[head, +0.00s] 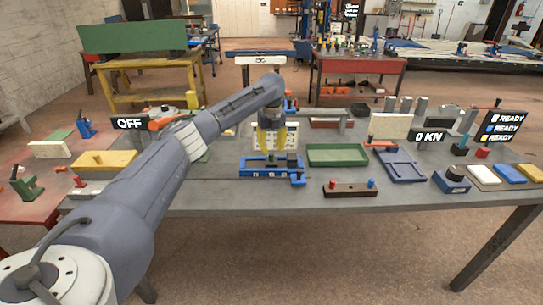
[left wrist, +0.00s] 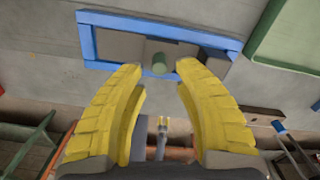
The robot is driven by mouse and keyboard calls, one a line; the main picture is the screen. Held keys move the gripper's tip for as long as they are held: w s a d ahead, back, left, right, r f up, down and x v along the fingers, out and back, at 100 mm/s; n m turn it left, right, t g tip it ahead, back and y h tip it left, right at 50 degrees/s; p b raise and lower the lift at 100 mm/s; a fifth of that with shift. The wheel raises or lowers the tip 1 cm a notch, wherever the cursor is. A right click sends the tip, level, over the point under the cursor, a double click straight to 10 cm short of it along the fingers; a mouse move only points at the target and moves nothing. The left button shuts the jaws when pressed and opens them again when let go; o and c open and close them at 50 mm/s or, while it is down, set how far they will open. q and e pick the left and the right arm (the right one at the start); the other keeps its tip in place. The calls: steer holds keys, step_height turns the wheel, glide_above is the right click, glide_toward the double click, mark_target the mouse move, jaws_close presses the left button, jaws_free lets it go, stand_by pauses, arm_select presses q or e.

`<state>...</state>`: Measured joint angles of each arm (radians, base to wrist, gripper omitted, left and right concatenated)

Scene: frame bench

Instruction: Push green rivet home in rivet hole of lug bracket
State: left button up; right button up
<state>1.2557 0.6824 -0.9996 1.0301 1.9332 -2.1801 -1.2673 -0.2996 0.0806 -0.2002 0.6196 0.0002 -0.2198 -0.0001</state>
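A green rivet (left wrist: 159,64) stands up from a grey plate inside a blue frame (left wrist: 88,45) in the left wrist view. The plate (left wrist: 120,44) may be the lug bracket; its rivet hole is not visible, and I cannot tell how deep the rivet sits. In the head view the blue frame (head: 258,174) lies near the table's front edge. My left gripper (head: 271,151) points down over it. Its yellow fingers (left wrist: 160,68) are apart, with the rivet in line with the gap and no visible contact. My right gripper is not in view.
A dark block (left wrist: 216,62) sits at the frame's right side. A green tray (head: 337,154) lies to the right. A brown block (head: 350,190) with a red and a blue peg lies in front of it. A blue tray (head: 402,165) is farther right. A yellow block (head: 104,161) lies left.

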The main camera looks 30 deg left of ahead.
mark_target(272, 154)
arm_select(q)
step_height(272, 154, up, 7)
stand_by(0.4)
